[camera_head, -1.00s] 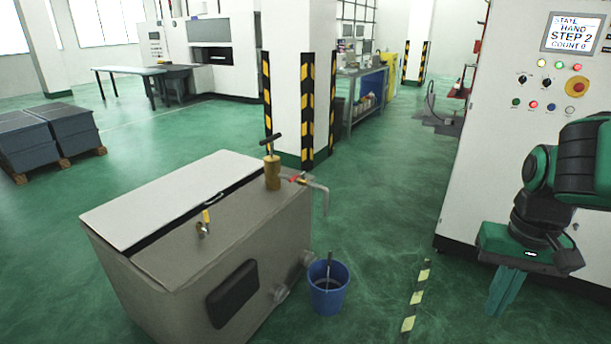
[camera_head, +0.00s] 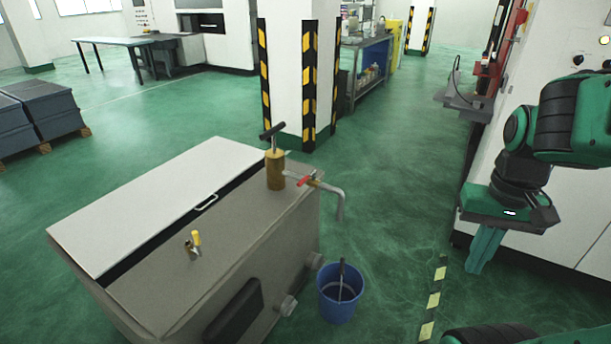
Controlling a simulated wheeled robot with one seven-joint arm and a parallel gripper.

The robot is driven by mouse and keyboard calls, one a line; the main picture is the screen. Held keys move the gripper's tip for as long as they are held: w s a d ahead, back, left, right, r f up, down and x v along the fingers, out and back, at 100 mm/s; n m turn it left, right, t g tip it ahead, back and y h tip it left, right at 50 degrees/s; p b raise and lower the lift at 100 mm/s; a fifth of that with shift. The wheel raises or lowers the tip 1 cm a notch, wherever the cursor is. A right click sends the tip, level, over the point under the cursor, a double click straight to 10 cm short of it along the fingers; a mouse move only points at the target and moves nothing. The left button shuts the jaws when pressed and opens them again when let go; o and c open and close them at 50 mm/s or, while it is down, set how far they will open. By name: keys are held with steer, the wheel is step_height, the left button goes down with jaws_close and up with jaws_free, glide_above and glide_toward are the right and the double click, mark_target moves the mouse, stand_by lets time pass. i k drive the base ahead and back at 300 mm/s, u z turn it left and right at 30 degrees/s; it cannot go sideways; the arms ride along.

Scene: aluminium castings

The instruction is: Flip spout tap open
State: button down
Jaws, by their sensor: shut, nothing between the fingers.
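The spout tap is a small red handle (camera_head: 305,181) on the thin spout pipe (camera_head: 335,192). The pipe leaves a brass pump (camera_head: 275,170) with a black T-handle on top of a grey tank. It runs right, then bends down over the tank's edge. I cannot tell from here whether the tap is open. A second, yellow-handled valve (camera_head: 195,240) stands on the tank top further left. My gripper (camera_head: 478,262) hangs at the right, fingers together and pointing down, empty. It is well apart from the tap, to its right.
The grey tank (camera_head: 265,240) has a white lid (camera_head: 150,205) with a handle. A blue bucket (camera_head: 341,305) with a stick in it stands on the floor by the tank. A white machine (camera_head: 575,205) is at the right.

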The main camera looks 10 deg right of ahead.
mark_target(307, 177)
steer(key=u, duration=0.1)
steer(key=i, duration=1.35)
steer(key=z, duration=0.1)
